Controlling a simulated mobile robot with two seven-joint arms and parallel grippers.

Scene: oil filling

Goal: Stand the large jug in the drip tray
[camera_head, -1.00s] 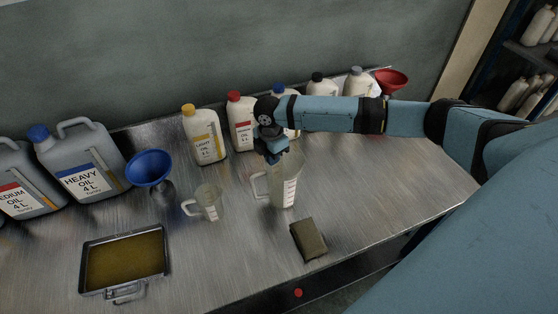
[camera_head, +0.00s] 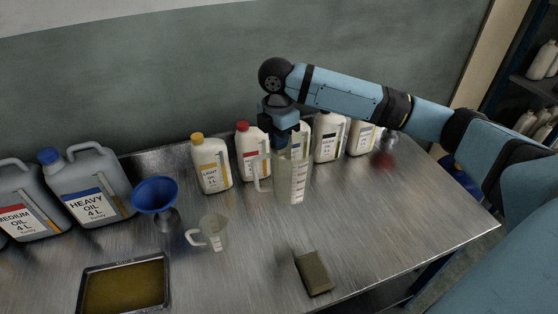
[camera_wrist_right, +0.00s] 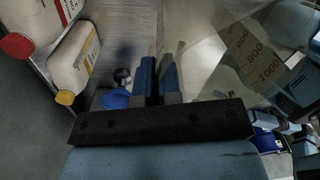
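The exact contact is hard to see. The drip tray (camera_head: 120,263) is a shallow metal tray with a brownish-yellow inside, at the lower left, partly cut off. My left gripper is out of view.
A small jug (camera_head: 214,233) and a blue funnel (camera_head: 155,194) stand between the large jug and the tray. Grey oil cans (camera_head: 90,188) are at left; several white bottles (camera_head: 212,168) line the back. A dark brown block (camera_head: 314,273) lies near the front edge.

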